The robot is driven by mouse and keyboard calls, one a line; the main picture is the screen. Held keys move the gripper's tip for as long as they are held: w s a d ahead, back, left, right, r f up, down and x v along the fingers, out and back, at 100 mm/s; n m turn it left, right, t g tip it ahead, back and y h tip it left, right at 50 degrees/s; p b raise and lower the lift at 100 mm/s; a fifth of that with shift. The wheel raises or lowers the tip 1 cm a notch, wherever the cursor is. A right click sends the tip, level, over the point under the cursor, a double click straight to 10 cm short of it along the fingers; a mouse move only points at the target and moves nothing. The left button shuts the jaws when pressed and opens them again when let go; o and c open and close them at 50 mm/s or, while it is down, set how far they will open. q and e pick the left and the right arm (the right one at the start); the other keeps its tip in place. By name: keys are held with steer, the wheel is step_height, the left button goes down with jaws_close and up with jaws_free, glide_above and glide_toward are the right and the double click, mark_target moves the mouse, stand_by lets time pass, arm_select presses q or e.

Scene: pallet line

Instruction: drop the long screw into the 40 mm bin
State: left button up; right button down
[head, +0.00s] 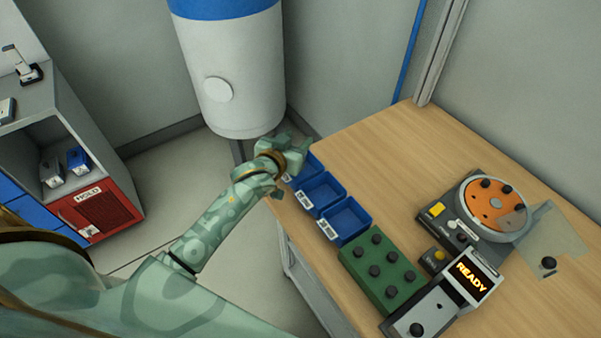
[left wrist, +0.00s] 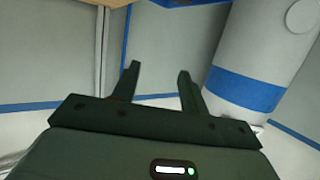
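Three blue bins stand in a row along the left edge of the wooden table: a far bin (head: 313,164), a middle bin (head: 320,193) and a near bin (head: 346,220). Their white labels are too small to read, so I cannot tell which is the 40 mm one. My left gripper (head: 292,146) is at the far bin and partly hides it. In the left wrist view its two fingers (left wrist: 158,72) are apart with nothing visible between them. I cannot make out a long screw in either view. My right gripper is not in view.
A green block with dark knobs (head: 382,266) sits beside the near bin. An orange-topped round device (head: 492,205) and a READY display (head: 471,276) stand to the right. A white cylinder (head: 235,75) rises behind my left gripper. A red HOLD box (head: 104,207) is at left.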

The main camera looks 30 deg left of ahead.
arm_select(q)
steer(key=p+v, duration=0.2)
steer(key=v, duration=1.4)
steer(key=shift+s+p, duration=0.15)
steer(key=shift+p, duration=0.25)
steer(key=shift+r, duration=0.1)
steer(key=s+f+m+g+b, duration=0.1)
steer(key=s+f+g, duration=0.3)
steer(key=f, duration=1)
steer(key=s+f+m+g, duration=0.15)
steer(key=s+f, duration=0.55)
steer(key=f, duration=0.8)
steer(key=s+f+g+b, duration=0.1)
steer(key=s+f+g, duration=0.3)
steer(key=s+f, duration=0.5)
steer(key=s+f+m+g+b, duration=0.1)
steer(key=s+f+g, duration=0.3)
steer(key=s+f, duration=0.6)
steer(key=s+d+b, duration=0.1)
steer(key=s, duration=0.5)
steer(key=shift+f+b, duration=0.3)
